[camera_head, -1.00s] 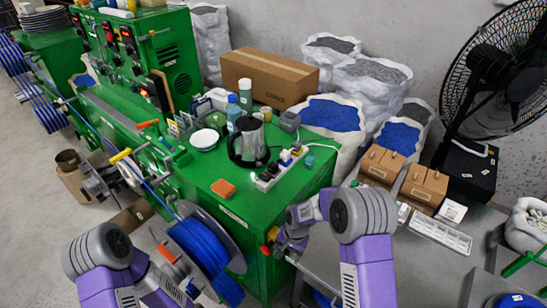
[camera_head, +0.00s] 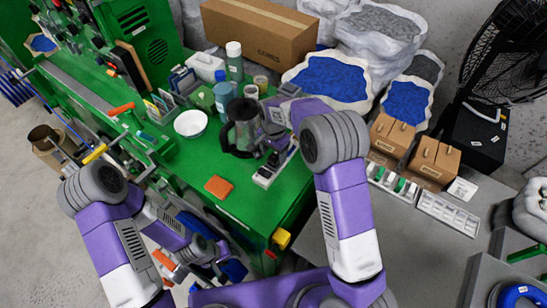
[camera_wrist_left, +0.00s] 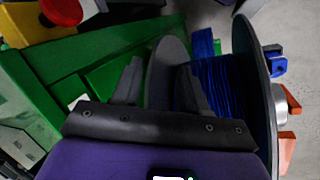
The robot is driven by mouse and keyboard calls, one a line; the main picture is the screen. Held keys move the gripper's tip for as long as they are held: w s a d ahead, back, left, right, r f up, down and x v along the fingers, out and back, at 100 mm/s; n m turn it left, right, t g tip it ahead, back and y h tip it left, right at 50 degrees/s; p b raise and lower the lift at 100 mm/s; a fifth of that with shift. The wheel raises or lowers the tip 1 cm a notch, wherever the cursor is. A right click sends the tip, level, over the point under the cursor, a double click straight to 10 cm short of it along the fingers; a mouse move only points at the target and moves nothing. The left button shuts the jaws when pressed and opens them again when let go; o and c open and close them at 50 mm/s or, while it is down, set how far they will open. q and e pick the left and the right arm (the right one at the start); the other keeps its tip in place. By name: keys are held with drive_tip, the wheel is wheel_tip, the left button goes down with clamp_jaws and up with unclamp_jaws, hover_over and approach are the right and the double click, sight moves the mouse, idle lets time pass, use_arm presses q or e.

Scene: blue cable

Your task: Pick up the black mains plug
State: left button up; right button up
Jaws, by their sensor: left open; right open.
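The power strip (camera_head: 266,176) lies on the green bench top beside the glass kettle (camera_head: 241,130). Dark shapes show over the strip, but I cannot clearly tell the black mains plug from my gripper there. My right gripper (camera_head: 272,145) is above the strip, close to the kettle, partly hidden by its own wrist and forearm. It is open. My left gripper (camera_head: 208,252) is low at the bench's front side, by the spool of blue cable. In the left wrist view its two dark fingers (camera_wrist_left: 160,88) are apart and empty, with the blue cable spool (camera_wrist_left: 218,90) just beyond them.
A white bowl (camera_head: 190,123), an orange block (camera_head: 218,187) and bottles (camera_head: 235,62) stand on the bench (camera_head: 200,160). A cardboard box (camera_head: 258,30) is behind. Small brown boxes (camera_head: 433,165) and a tray (camera_head: 448,214) are to the right. The bench front is fairly clear.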

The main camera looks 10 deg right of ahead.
sight(274, 157)
drive_tip(key=f, duration=0.2)
drive_tip(key=w+f, duration=0.1)
drive_tip(key=f, duration=0.1)
drive_tip(key=shift+d, duration=0.2)
drive_tip(key=shift+s+f, duration=0.15)
clamp_jaws()
